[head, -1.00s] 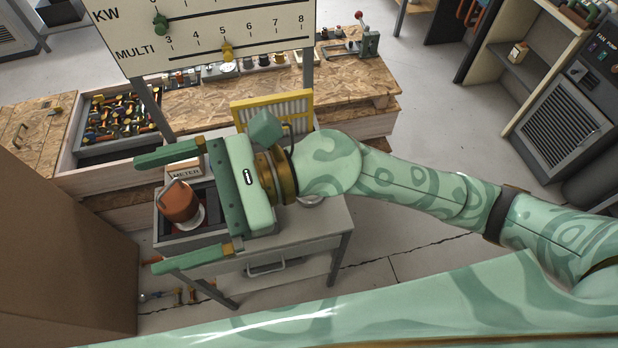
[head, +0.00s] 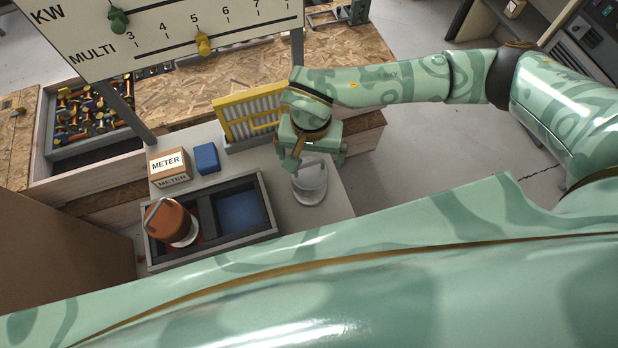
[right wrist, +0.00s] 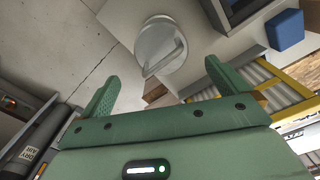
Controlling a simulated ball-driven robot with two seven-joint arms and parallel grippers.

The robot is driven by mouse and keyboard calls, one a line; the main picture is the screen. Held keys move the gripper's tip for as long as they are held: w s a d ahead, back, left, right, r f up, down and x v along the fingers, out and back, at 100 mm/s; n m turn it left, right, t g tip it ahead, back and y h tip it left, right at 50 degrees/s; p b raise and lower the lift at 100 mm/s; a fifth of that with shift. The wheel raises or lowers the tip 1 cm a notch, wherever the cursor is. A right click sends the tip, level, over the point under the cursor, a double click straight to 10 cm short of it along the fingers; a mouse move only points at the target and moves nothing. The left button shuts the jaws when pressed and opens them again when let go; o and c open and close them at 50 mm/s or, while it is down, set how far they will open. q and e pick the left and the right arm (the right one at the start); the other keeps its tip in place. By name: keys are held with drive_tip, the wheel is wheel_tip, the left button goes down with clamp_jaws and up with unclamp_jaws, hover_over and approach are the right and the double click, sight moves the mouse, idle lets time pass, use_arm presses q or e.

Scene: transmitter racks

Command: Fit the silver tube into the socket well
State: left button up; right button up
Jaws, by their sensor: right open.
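The silver tube (head: 310,184), a pale metallic cylinder with a fin-like handle on top, stands upright on the grey table right of a two-compartment tray (head: 275,222). It also shows in the right wrist view (right wrist: 160,45), beyond the fingertips. My right gripper (head: 315,160) is open and empty, just behind and above the tube; they look apart. The tray's right compartment (head: 241,208) has a blue floor and is empty. Which part is the socket well is not labelled. My left gripper is out of view.
A METER box (head: 168,165) and a blue block (head: 206,158) stand behind the tray. A yellow-framed filter (head: 235,118) stands behind them, left of my right gripper. A scale panel (head: 160,30) overhangs the back. A brown box (head: 60,240) blocks the left.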

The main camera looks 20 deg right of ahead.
sight(309, 172)
drive_tip(key=f, duration=0.3)
drive_tip(key=shift+w+f, duration=0.2)
drive_tip(key=shift+w, duration=0.15)
drive_tip(key=shift+s+f, duration=0.3)
drive_tip(key=shift+f, duration=0.25)
wheel_tip(309, 172, down, 5)
drive_tip(key=shift+s+a+r, duration=0.15)
drive_tip(key=c, duration=1.6)
drive_tip(key=shift+r, duration=0.15)
drive_tip(key=c, duration=0.4)
